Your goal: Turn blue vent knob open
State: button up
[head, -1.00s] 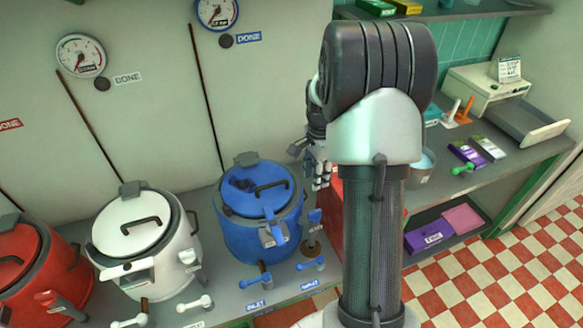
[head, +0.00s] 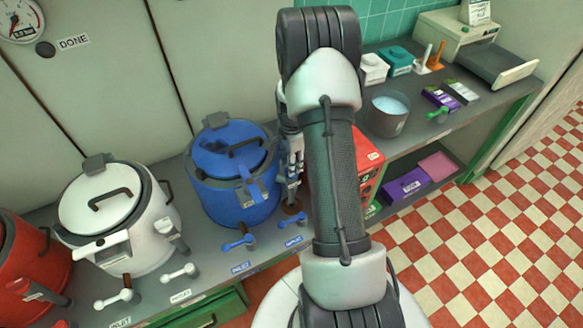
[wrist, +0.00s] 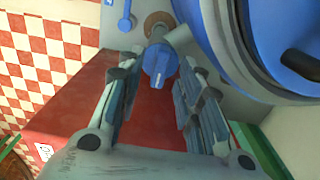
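The blue kettle (head: 232,190) stands on the grey counter, with its lid closed by a clamp. A blue knob (wrist: 158,62) on a short post with a round brown base stands beside the kettle; I take it for the vent knob. In the head view it is mostly hidden by my gripper (head: 292,168), close to the kettle's right side. In the wrist view my gripper (wrist: 156,75) is open, with its fingers apart and the knob showing between their tips. I cannot tell whether either finger touches it.
Blue handles marked pilot (head: 238,244) and inlet (head: 291,224) sit at the counter's front. A white kettle (head: 118,220) stands left. A red box (head: 369,160) stands right of my gripper. A grey pot (head: 387,115) is on the right-hand counter.

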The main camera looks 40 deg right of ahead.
jog(key=shift+f, duration=0.9)
jog(key=shift+c, duration=0.2)
grip_shut()
